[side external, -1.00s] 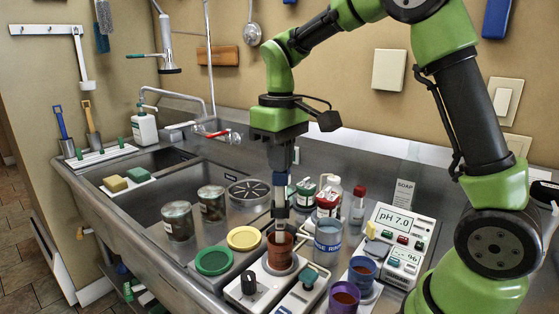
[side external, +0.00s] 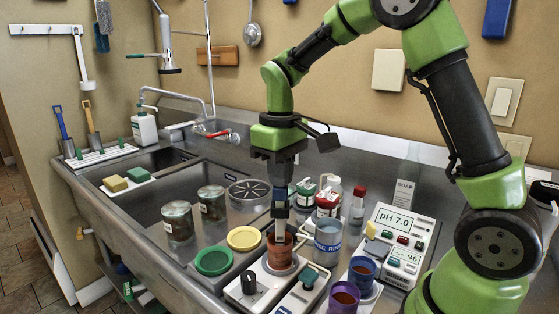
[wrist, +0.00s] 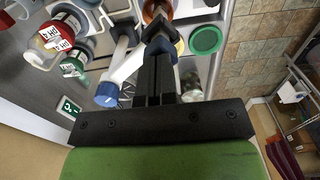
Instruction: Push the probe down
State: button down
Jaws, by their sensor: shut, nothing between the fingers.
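The probe (side external: 280,212) stands upright over the brown bucket (side external: 280,255) in the side view, its lower end inside the bucket's mouth. How deep its tip reaches is hidden. My gripper (side external: 280,190) points straight down above the probe, with its dark fingers at or against the probe's upper end; I cannot tell the exact contact. The fingers are shut and hold nothing. In the wrist view my gripper (wrist: 158,55) reaches up toward the brown bucket (wrist: 155,10), partly hiding the probe. The meter (side external: 400,230) reads pH 7.0.
A blue-white rinse cup (side external: 328,240) stands close to the right, with bottles (side external: 329,200) behind. Blue (side external: 362,270) and purple (side external: 343,298) buckets stand front right. Yellow (side external: 244,238) and green (side external: 213,261) lids lie left, near two jars (side external: 177,221).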

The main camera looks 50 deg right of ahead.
jog(key=shift+f, duration=0.4)
jog(key=shift+r, duration=2.5)
dwell(0.6)
